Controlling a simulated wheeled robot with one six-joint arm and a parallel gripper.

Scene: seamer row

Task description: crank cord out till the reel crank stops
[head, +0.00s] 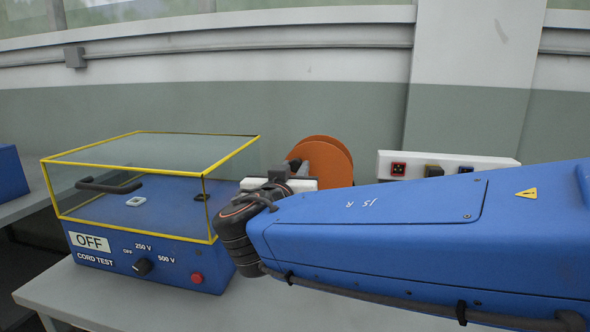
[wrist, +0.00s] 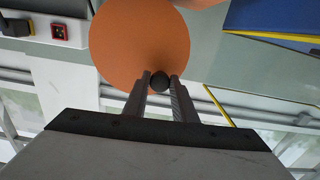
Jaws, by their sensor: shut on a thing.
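The orange cord reel (head: 328,158) stands on the bench behind my arm in the head view, its lower part hidden. In the wrist view the reel's round orange face (wrist: 130,45) fills the upper middle. My gripper (wrist: 160,80) is shut on a dark round knob, the reel crank's handle (wrist: 159,82), in front of that face. In the head view my gripper (head: 280,172) is partly hidden by my wrist, and the crank handle cannot be made out. Any cord is not visible in either view.
A blue cord tester (head: 150,262) with a clear yellow-edged cover (head: 130,170) stands left of my wrist, its sign reading OFF. A white socket strip (head: 480,160) is behind my arm at the right. The bench front (head: 330,312) is clear.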

